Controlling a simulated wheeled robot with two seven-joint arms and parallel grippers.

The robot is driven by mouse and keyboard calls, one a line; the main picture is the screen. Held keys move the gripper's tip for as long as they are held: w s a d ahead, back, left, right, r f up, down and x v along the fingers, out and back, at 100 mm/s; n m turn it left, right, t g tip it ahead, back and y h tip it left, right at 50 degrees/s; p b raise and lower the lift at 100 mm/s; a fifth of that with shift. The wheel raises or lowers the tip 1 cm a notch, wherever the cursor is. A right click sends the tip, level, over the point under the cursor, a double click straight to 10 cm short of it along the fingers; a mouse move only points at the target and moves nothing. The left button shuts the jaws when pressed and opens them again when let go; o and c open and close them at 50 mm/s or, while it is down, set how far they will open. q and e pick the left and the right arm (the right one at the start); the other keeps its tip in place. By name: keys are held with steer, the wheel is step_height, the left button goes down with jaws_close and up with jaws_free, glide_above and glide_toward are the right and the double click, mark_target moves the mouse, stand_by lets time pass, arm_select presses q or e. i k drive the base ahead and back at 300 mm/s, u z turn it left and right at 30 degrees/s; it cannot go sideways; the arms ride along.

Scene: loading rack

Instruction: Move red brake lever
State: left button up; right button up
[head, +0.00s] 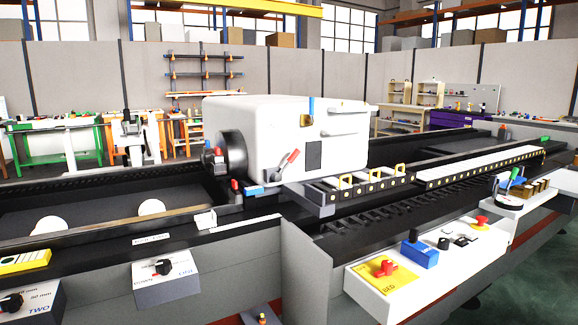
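A lever with a red handle (293,156) is on the front face of the large white machine housing (270,115), in the middle of the head view. Its handle tilts up and to the right, and its dark lower part runs down to the left. A smaller red-tipped part (235,186) stands lower down, beside a blue block. I cannot tell for certain which of these red parts is the brake lever. Neither of my grippers is in view.
A long dark machine bed with a toothed rack (400,212) runs across the view. A white control box (430,262) with red knobs and a blue block is at front right. Knob panels (165,276) are at front left. Green and orange workbenches stand behind.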

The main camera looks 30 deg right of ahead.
mark_target(276, 177)
steer(key=u, duration=0.05)
steer(key=k, duration=0.35)
steer(key=u, duration=0.15)
steer(key=i, duration=2.15)
steer(key=z, duration=0.95)
